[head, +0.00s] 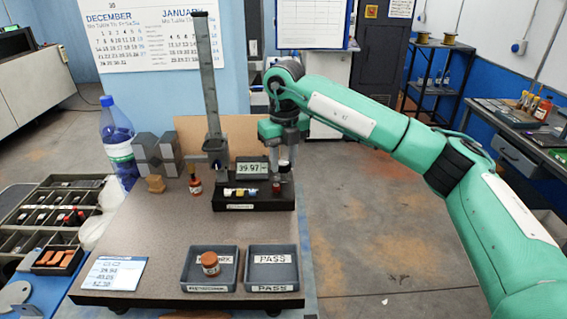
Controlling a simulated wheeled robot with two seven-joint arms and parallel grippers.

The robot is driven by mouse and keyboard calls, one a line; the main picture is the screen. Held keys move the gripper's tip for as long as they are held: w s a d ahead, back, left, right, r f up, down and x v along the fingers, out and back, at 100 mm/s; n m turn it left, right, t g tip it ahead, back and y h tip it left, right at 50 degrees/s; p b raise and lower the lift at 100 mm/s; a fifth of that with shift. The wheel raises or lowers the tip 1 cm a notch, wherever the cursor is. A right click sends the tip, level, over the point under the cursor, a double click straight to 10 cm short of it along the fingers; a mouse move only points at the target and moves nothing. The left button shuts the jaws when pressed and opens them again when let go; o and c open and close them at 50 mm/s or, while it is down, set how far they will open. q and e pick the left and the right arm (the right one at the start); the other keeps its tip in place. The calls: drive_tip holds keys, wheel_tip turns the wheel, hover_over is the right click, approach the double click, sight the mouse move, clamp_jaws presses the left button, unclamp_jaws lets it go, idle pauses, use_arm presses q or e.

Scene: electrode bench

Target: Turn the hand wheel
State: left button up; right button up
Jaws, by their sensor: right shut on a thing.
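The measuring stand has a tall grey column (208,80) and a dark base (228,203) on the bench. Its display (251,169) reads about 39.97. My right gripper (284,160) reaches down just right of the display, with its fingers shut on a small dark part that I take for the hand wheel (284,167). The fingers and wrist hide most of that part, so its turn angle cannot be told. My left gripper is out of view.
The front middle of the bench is clear.

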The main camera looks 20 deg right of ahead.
sight(284, 162)
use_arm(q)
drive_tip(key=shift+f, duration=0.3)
use_arm(e)
drive_tip(key=shift+w+r+m, duration=0.1)
drive_tip(key=shift+r+m, duration=0.05)
drive_tip(key=shift+m, duration=0.35)
drive_tip(key=o, duration=0.7)
use_arm(q)
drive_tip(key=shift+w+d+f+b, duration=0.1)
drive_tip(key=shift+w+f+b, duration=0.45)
drive_tip(key=shift+b, duration=0.55)
use_arm(e)
wheel_tip(284, 162, up, 14)
drive_tip(key=shift+d+f, duration=0.1)
drive_tip(key=shift+d, duration=0.05)
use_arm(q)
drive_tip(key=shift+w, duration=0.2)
